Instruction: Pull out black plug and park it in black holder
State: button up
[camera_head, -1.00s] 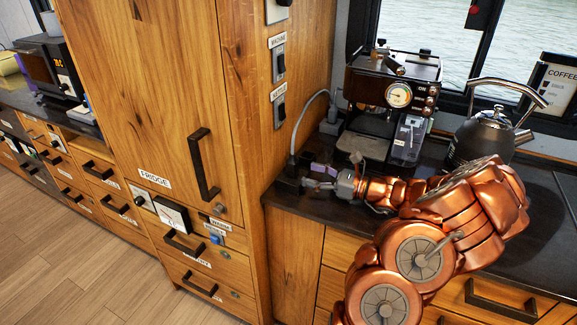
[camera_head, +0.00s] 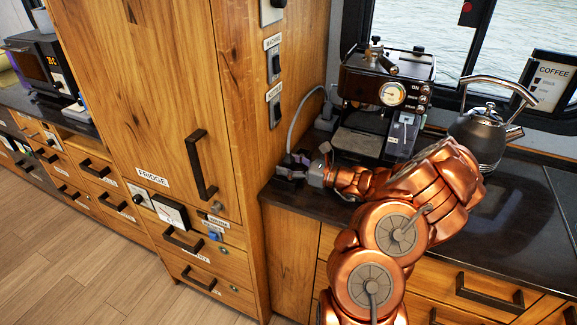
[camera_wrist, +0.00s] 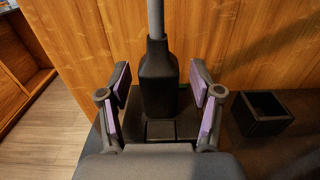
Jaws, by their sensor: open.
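The black plug (camera_wrist: 158,80) stands upright in the wrist view, with a grey cable rising from its top. A dark block (camera_wrist: 160,130) lies at its lower end; I cannot tell how far the plug sits in it. My gripper (camera_wrist: 160,98) is open, with one purple-padded finger on each side of the plug and a gap on both sides. The black holder (camera_wrist: 262,113), an open square box, is right of the gripper and looks empty. In the head view my gripper (camera_head: 291,166) is at the counter's left end, hiding most of the plug.
The wooden cabinet wall (camera_wrist: 228,45) stands close behind the plug. The grey cable (camera_head: 296,125) curves up towards the coffee machine (camera_head: 385,85). A kettle (camera_head: 485,130) stands further right. The dark counter (camera_head: 445,235) is clear at the front.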

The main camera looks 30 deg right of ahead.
grip_shut()
dwell(0.5)
jog(key=shift+r, duration=0.15)
jog(key=shift+r+b, duration=0.7)
jog(key=shift+r, duration=0.55)
jog(key=s+a+r+b, duration=0.2)
jog(key=s+a+b, duration=0.2)
jog(key=s, duration=1.1)
jog(key=shift+a+r, duration=0.15)
jog(key=shift+a, duration=0.85)
jog(key=shift+r+p, duration=2.05)
jog(key=shift+r, duration=0.7)
